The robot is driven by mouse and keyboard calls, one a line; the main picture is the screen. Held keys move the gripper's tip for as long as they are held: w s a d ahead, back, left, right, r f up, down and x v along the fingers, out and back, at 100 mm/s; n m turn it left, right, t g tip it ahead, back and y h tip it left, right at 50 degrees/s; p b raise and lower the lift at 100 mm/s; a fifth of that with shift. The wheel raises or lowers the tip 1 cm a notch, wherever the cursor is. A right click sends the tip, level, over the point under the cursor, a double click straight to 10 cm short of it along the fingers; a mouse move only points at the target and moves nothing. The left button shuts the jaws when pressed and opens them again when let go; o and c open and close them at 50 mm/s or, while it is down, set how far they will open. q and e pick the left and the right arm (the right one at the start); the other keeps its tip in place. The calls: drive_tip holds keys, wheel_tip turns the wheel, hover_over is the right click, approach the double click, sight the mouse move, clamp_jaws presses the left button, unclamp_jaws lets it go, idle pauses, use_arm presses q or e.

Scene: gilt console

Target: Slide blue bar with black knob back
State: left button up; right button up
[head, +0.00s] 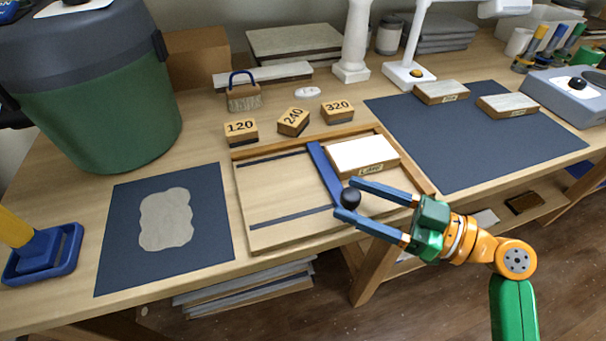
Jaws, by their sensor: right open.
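The blue bar (323,170) lies across a shallow wooden tray (275,215), running from its back edge towards its front. Its black knob (350,198) stands at the bar's front end. A white-topped block with a tan label (362,155) lies in the tray, against or very near the bar's right side. My right gripper (345,199) comes in from the right with its two blue fingers apart. The fingertips lie on either side of the black knob, and I cannot tell whether they touch it. My left gripper is not in view.
Sanding blocks marked 120 (241,132), 240 (293,121) and 320 (338,112) sit behind the tray. A dark mat with a pale patch (120,230) lies left, a larger dark mat (450,150) right. A green bin (110,120) stands back left. The tray's left half is bare.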

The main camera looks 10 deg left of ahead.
drive_tip(key=p+x, duration=0.1)
drive_tip(key=x, duration=0.3)
drive_tip(key=shift+w+a+r+p, duration=0.1)
drive_tip(key=shift+a+r+p, duration=0.05)
drive_tip(key=shift+a+p, duration=0.15)
drive_tip(key=shift+a, duration=0.15)
clamp_jaws()
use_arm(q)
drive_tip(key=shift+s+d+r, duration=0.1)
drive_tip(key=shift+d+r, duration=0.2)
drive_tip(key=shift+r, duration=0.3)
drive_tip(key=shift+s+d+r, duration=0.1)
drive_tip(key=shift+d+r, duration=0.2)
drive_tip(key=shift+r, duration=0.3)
